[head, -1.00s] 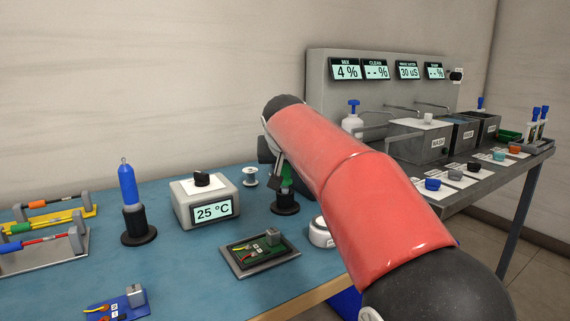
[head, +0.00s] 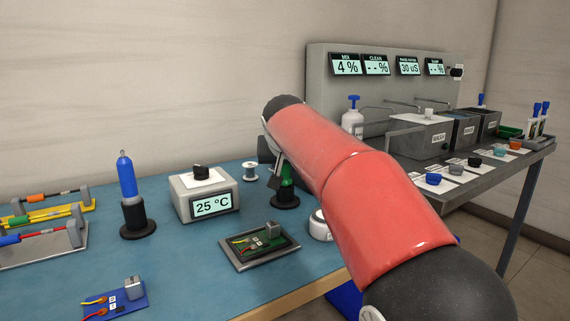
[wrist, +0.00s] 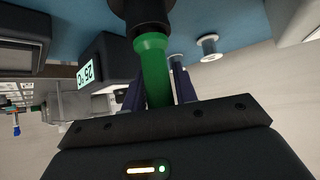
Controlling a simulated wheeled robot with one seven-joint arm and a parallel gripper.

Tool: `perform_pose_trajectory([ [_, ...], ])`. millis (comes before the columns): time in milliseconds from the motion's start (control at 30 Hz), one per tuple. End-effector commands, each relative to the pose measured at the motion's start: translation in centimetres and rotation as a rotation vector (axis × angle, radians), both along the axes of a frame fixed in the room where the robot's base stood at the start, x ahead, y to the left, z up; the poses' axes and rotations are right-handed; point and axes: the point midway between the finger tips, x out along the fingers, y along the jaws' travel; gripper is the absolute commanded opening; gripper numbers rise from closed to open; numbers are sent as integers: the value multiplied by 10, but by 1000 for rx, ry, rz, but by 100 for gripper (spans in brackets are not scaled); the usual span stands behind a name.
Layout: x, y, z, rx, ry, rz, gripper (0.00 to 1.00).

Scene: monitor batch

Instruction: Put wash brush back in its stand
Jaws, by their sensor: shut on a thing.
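The wash brush shows as a green handle (head: 287,176) in the head view, partly behind my arm. In the wrist view the green handle (wrist: 153,65) runs between my gripper's dark blue fingers. My gripper (wrist: 158,90) is shut on this handle. The handle's lower end goes into the black round stand (head: 285,200), which stands on the blue table; the stand also shows in the wrist view (wrist: 148,14). The bristles are hidden, and I cannot tell how deep the brush sits. In the head view my arm hides most of the gripper.
A 25 °C box (head: 205,192) stands left of the stand, with a small spool (head: 250,172) behind. A board tray (head: 260,246) and a white round device (head: 320,226) are in front. A blue bottle-like tool (head: 127,180) stands at left. Grey wash tanks (head: 421,136) are at right.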

Motion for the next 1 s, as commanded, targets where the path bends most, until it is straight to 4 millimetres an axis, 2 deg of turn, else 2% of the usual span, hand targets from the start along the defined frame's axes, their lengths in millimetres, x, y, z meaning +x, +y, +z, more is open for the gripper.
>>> perform_pose_trajectory([
  [200, 0, 0, -8, 0, 0, 0, 0],
  [233, 0, 0, -8, 0, 0, 0, 30],
  [400, 0, 0, -7, 0, 0, 0, 52],
  [433, 0, 0, -7, 0, 0, 0, 54],
  [767, -4, 0, -3, 1, -1, 1, 54],
  [1000, -33, -1, 23, 2, -2, 1, 54],
])
